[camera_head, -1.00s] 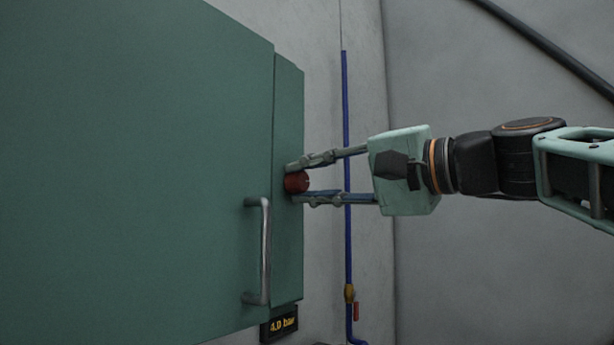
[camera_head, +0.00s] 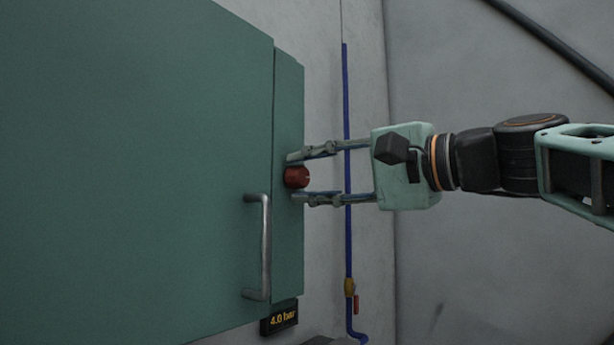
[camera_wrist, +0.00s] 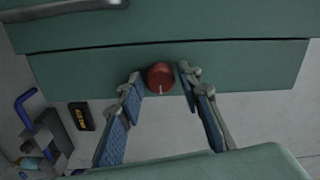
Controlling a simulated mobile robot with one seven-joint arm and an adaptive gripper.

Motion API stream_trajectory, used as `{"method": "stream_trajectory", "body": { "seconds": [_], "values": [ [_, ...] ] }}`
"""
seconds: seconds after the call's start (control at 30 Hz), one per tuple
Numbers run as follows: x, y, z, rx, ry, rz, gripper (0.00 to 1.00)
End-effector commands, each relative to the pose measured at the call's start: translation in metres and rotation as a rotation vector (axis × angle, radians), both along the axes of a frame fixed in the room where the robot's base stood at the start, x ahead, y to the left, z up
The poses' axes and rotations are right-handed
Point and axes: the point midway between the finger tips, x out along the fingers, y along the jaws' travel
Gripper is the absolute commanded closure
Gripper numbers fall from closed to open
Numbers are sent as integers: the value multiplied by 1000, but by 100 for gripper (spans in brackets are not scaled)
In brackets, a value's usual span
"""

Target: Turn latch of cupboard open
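The green cupboard (camera_head: 140,170) fills the left of the head view, with a metal handle (camera_head: 264,248) on its door. The latch is a red round knob (camera_head: 297,177) on the narrow strip right of the door seam. In the wrist view the knob (camera_wrist: 160,77) shows a pale mark pointing down toward my gripper. My gripper (camera_head: 298,177) is open, one finger above and one below the knob in the head view. In the wrist view the fingertips (camera_wrist: 160,76) stand on either side of it, with small gaps showing. The door looks shut.
A display reading 4.0 bar (camera_head: 279,318) sits under the cupboard's lower right corner.

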Motion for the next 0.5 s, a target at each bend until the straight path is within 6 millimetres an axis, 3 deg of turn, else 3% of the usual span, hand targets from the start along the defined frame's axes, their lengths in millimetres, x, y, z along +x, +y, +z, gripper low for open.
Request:
{"method": "stream_trajectory", "body": {
  "seconds": [0.33,0.5],
  "values": [
    [-1,-1,0,-1,-1,0,59],
    [-11,-15,1,0,-2,-2,59]
  ]
}}
